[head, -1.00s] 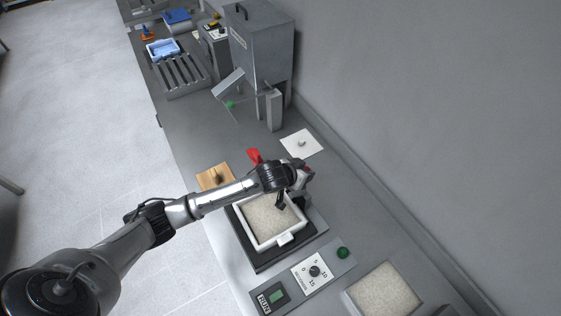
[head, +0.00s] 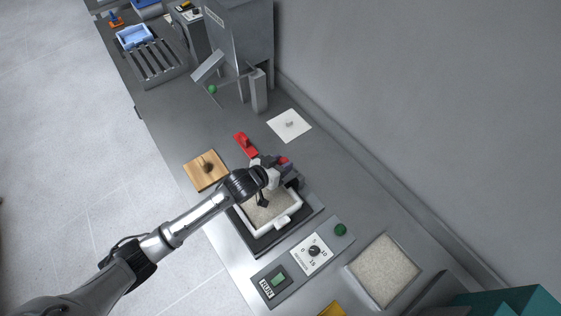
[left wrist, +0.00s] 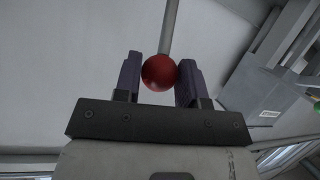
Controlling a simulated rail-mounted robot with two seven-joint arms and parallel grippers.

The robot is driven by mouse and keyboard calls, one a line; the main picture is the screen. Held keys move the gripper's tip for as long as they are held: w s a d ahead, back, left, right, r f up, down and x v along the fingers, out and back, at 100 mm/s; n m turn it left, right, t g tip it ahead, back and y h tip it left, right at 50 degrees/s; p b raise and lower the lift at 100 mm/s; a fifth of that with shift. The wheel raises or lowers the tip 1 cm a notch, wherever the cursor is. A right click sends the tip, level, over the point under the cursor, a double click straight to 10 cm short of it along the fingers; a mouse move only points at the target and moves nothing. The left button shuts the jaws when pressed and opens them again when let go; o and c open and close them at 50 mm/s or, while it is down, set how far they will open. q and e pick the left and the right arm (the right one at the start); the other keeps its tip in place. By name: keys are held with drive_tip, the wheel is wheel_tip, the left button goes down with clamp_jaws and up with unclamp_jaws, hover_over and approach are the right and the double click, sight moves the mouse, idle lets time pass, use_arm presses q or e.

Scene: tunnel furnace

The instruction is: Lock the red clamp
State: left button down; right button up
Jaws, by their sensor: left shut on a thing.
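My left gripper (head: 284,167) is over the back edge of the white-framed tray (head: 291,221) of pale grains. In the left wrist view, its two dark fingers (left wrist: 160,80) are shut on a red ball knob (left wrist: 159,72) at the end of a grey rod (left wrist: 169,28). A bit of red also shows at the gripper in the head view. A separate red piece (head: 245,145) lies on the bench just behind the gripper. I cannot tell how the knob joins the clamp, because the gripper hides that part. My right gripper is not in view.
A wooden board (head: 196,178) with a knob lies left of the tray, and a white square plate (head: 282,123) lies behind. A control panel (head: 295,276) with a dial and a green button is in front. A hopper machine (head: 240,45) stands farther back. Bench right of the white plate is clear.

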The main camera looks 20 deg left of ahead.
use_arm(q)
drive_tip(key=shift+s+a+f, duration=0.1)
drive_tip(key=shift+f, duration=0.25)
drive_tip(key=c, duration=0.9)
unclamp_jaws()
drive_tip(key=shift+o, duration=0.9)
drive_tip(key=shift+r, duration=0.15)
drive_tip(key=shift+s, duration=0.1)
drive_tip(key=b+v, duration=0.1)
drive_tip(key=v, duration=1.2)
drive_tip(key=shift+s+r, duration=0.2)
drive_tip(key=shift+s, duration=0.05)
